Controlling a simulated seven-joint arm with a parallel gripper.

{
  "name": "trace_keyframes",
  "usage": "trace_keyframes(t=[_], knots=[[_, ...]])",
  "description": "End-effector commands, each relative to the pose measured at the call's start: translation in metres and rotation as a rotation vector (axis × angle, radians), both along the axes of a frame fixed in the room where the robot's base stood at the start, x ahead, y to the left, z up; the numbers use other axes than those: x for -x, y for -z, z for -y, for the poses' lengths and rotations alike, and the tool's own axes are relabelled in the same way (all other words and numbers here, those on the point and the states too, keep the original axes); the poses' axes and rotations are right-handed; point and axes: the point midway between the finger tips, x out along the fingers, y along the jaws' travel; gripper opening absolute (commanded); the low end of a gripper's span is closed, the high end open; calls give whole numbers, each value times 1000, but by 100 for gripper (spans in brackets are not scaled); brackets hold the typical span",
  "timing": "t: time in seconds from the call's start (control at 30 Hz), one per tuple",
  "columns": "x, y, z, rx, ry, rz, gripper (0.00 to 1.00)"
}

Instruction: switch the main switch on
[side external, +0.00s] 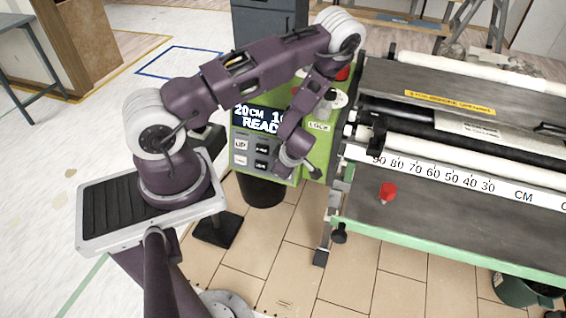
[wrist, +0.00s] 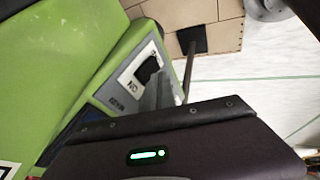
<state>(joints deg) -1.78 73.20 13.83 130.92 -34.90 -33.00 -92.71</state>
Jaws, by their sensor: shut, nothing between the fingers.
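The main switch (wrist: 147,70) is a black rocker on a white plate in the wrist view. Lettering that looks like "ON" shows upside down beside it. The plate is on a blue-grey panel (wrist: 118,103) set into the green control box (wrist: 50,70). The switch is not distinguishable in the side view.
The box front has a lit display (side external: 258,119) and several buttons (side external: 250,155). A black bin (side external: 262,190) is below the box. Tiled floor lies in front.

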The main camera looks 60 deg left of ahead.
Motion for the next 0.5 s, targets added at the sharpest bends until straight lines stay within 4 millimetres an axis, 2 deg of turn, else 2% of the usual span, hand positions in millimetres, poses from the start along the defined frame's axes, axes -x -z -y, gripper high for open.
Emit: trace_keyframes(t=[0.17,0.3,0.5], knots=[[22,-15,23,2,3,-3,0],[17,-48,36,-1,3,7,0],[13,-87,53,1,2,5,0]])
